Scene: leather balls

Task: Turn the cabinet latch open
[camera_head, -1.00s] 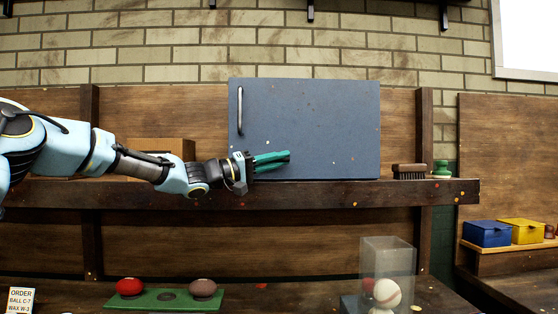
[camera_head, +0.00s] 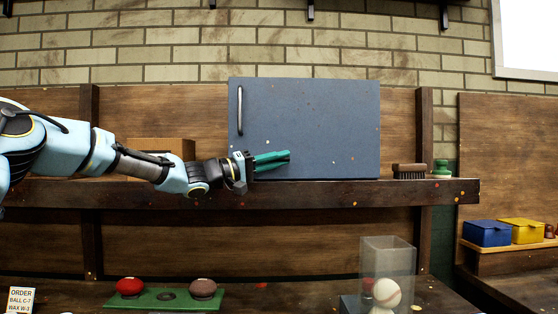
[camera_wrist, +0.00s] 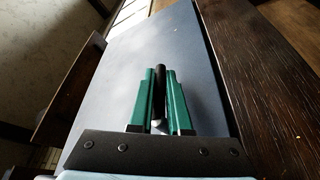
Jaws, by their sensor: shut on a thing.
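The blue-grey cabinet door (camera_head: 310,115) stands shut on the wooden shelf, with a dark vertical bar handle (camera_head: 239,110) at its upper left. My gripper (camera_head: 287,157) is at the door's lower left, its green fingers pointing right along the face. In the wrist view my gripper (camera_wrist: 160,78) has its fingers on either side of a dark bar, seemingly the latch lever (camera_wrist: 160,82), and is shut on it. The lever lies along the fingers, about level with the shelf. In the head view the lever is hidden by the fingers. The door (camera_wrist: 130,65) fills the middle of the wrist view.
The shelf (camera_head: 330,194) runs close under my gripper. A brush (camera_head: 410,171) and a green-knobbed thing (camera_head: 442,169) stand right of the cabinet. A wooden box (camera_head: 170,148) sits behind my arm. The air before the door is free.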

